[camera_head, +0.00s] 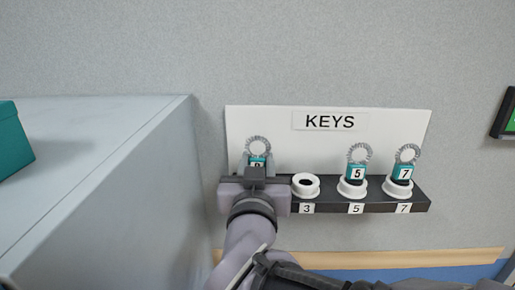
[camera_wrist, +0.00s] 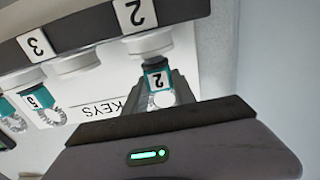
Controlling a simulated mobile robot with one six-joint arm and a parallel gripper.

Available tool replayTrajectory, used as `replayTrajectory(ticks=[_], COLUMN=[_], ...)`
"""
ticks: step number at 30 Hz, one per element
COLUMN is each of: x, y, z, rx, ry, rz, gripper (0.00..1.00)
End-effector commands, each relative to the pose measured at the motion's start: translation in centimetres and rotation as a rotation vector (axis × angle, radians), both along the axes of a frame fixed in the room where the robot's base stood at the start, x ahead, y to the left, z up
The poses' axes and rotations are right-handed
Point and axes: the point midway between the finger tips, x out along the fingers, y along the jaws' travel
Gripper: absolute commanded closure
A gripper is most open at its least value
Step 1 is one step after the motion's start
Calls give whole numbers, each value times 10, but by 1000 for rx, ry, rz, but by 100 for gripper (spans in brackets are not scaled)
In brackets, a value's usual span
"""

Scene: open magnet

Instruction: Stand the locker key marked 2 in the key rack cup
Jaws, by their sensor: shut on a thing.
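The locker key marked 2, with a teal tag and a coiled ring, shows partly above my gripper (camera_head: 256,174) in the head view (camera_head: 257,160). In the wrist view, which is upside down, the key (camera_wrist: 157,76) sits between my fingers (camera_wrist: 160,88), shut on its tag. Its dark end meets the mouth of the white cup (camera_wrist: 148,43) by the label 2 on the key rack (camera_head: 330,204). I cannot tell how deep the end is in the cup. In the head view my gripper hides that cup.
The cup at label 3 (camera_head: 306,186) is empty. Key 5 (camera_head: 357,172) and key 7 (camera_head: 403,172) stand in their cups to the right. A white KEYS board (camera_head: 270,122) is behind the rack. A grey cabinet (camera_head: 110,170) with a teal box (camera_head: 12,140) stands left.

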Motion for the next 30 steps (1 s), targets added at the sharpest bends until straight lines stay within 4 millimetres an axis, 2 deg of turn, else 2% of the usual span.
replayTrajectory(ticks=[3, 11, 12, 15, 25, 28, 30], x=[0, 0, 0, 0, -2, -13, -29], y=[0, 0, 0, 0, 0, 2, 2], z=[-7, -6, -6, -6, -6, -4, -3], rx=[0, 0, 0, 0, 1, 2, 2], ry=[0, 0, 0, 0, 0, -1, -1], rz=[0, 0, 0, 0, 1, 3, 5], gripper=[100, 100, 64, 45, 43, 43, 43])
